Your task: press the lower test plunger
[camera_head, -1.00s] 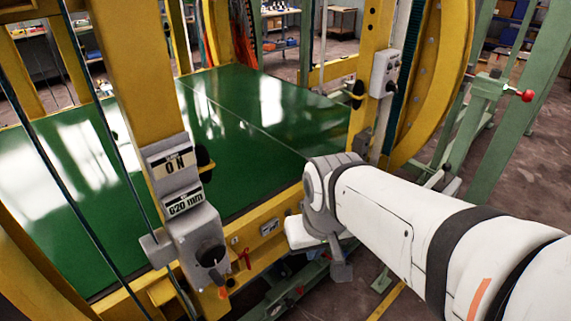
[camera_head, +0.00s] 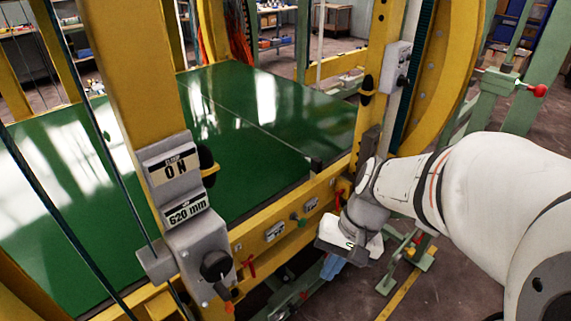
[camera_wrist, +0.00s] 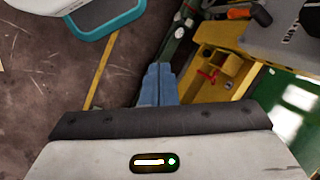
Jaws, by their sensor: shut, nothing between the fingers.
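My gripper (camera_head: 331,267) hangs in front of the yellow lower beam, pointing down, with its blue fingers together and nothing between them. In the wrist view the closed fingers (camera_wrist: 158,85) point at the floor beside the yellow frame. I cannot tell whether this knob is the lower test plunger; the label text is too small to read.
A red lever (camera_head: 248,266) and a grey box with a black knob (camera_head: 215,265) are at the left post. The wrist view shows a red lever (camera_wrist: 209,76) on the frame. A green panel (camera_head: 270,110) lies behind the beam. Green rails (camera_head: 290,300) run below.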

